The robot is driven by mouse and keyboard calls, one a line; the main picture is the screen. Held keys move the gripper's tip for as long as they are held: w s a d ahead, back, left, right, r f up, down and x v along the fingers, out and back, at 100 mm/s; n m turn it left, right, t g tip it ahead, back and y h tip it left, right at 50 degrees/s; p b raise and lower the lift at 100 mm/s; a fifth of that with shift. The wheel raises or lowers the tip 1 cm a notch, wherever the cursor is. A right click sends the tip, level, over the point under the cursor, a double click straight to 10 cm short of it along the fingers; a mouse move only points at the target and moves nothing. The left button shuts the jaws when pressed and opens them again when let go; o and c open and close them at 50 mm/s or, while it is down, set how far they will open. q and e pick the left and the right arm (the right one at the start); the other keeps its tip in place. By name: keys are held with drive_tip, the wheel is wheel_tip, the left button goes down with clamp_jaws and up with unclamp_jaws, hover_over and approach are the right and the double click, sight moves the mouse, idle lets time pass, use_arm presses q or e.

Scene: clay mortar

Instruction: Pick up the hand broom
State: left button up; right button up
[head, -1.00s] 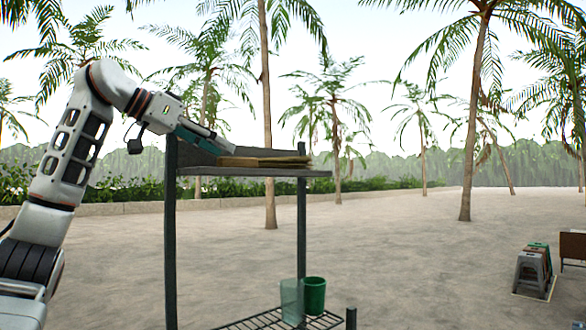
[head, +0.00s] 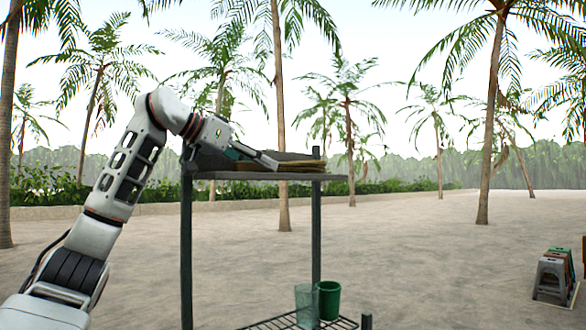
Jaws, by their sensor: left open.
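A flat straw-coloured item, which looks like the hand broom (head: 300,167), lies on the top shelf of a dark metal rack (head: 300,176). Its left part is partly hidden behind my gripper. My left gripper (head: 270,161) reaches in from the left, low over the shelf. It is open, and its fingertips overlap the broom in the picture. I cannot tell whether they touch it. My right gripper is not in view.
A dark grey shape (head: 297,156) sits behind the broom on the shelf. A clear cup (head: 306,305) and a green cup (head: 329,300) stand on the lower wire shelf. Stools (head: 552,276) stand at far right. The sandy ground around the rack is clear.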

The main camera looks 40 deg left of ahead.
use_arm(q)
drive_tip(key=c, duration=1.1)
drive_tip(key=shift+r, duration=0.15)
